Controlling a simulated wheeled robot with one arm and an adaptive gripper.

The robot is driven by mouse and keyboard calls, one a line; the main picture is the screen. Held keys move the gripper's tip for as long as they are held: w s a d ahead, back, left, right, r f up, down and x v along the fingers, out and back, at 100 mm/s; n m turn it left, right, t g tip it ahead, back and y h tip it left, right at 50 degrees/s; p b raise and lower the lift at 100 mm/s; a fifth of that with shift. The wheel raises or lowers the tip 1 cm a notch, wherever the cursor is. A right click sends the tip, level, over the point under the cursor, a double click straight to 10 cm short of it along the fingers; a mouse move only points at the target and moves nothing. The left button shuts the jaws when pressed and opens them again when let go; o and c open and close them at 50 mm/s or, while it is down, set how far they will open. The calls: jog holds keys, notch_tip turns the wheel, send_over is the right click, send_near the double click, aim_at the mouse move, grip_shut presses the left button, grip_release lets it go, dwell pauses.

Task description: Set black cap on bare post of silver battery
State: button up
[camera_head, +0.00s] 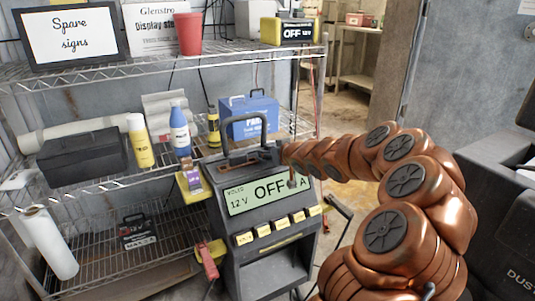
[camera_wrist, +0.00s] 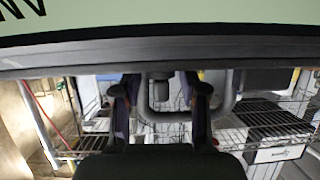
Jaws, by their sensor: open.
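My gripper (camera_wrist: 160,92) is open in the wrist view, with its two dark fingers apart. A grey U-shaped handle bar (camera_wrist: 184,116) and a small dark rounded piece show between or behind the fingers. I cannot tell whether that piece is the black cap. In the head view my copper arm reaches left to the top of the dark charger cart (camera_head: 234,222), by its carrying handle (camera_head: 246,120); the gripper is hard to make out there. A dark battery-like box (camera_head: 138,231) sits on the lower shelf. I cannot identify the silver battery or its bare post.
The charger display (camera_head: 268,192) reads OFF. A wire rack (camera_head: 110,72) behind it holds a yellow bottle (camera_head: 139,142), a blue bottle (camera_head: 180,133), a blue case (camera_head: 249,117) and a black case (camera_head: 82,158). A red clamp (camera_head: 209,262) hangs at the cart's left. Some floor is clear behind my arm.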

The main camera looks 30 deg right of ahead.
jog(key=shift+x, duration=0.75)
jog(key=shift+a, duration=0.1)
jog(key=c, duration=0.7)
